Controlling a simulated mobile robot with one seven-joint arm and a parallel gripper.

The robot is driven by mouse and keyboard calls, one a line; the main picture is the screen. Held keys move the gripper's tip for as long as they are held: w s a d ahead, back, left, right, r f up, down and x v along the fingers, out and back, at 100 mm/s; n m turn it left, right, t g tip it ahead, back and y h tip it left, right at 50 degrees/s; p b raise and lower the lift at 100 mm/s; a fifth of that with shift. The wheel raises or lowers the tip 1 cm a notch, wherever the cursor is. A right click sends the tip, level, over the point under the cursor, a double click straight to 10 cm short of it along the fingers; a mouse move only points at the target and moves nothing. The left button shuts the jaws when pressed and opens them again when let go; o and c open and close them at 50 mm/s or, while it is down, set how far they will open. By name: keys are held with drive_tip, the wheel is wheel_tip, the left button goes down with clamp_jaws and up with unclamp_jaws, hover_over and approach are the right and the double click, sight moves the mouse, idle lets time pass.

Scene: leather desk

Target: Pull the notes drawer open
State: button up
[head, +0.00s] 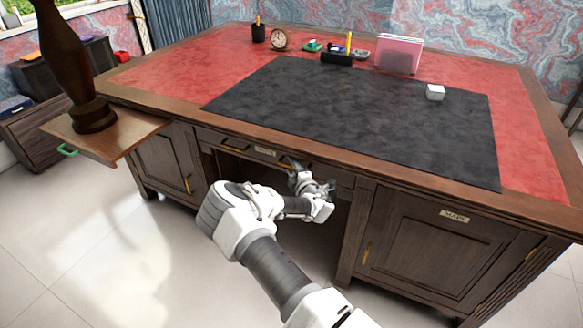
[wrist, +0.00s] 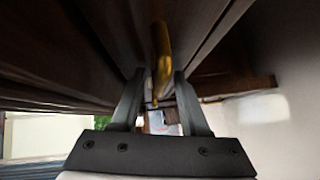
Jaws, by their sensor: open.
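The wide middle drawer (head: 222,141) sits under the desk top and looks flush with the desk front. It bears a small label (head: 265,152) too small to read surely. It has a brass handle (head: 235,148) on the left and another on the right, partly hidden by my gripper. My gripper (head: 293,167) is at the right handle. In the wrist view my gripper (wrist: 160,82) is open, with its fingers on either side of a brass handle (wrist: 160,50). I cannot tell whether they touch it.
A pulled-out board (head: 118,142) with a green handle juts from the left, bearing a dark turned column (head: 75,60). A cupboard door labelled MAPS (head: 430,245) is at right. The knee space lies below the drawer. The floor in front (head: 100,240) is clear.

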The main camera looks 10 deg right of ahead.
clamp_jaws()
idle(1.3)
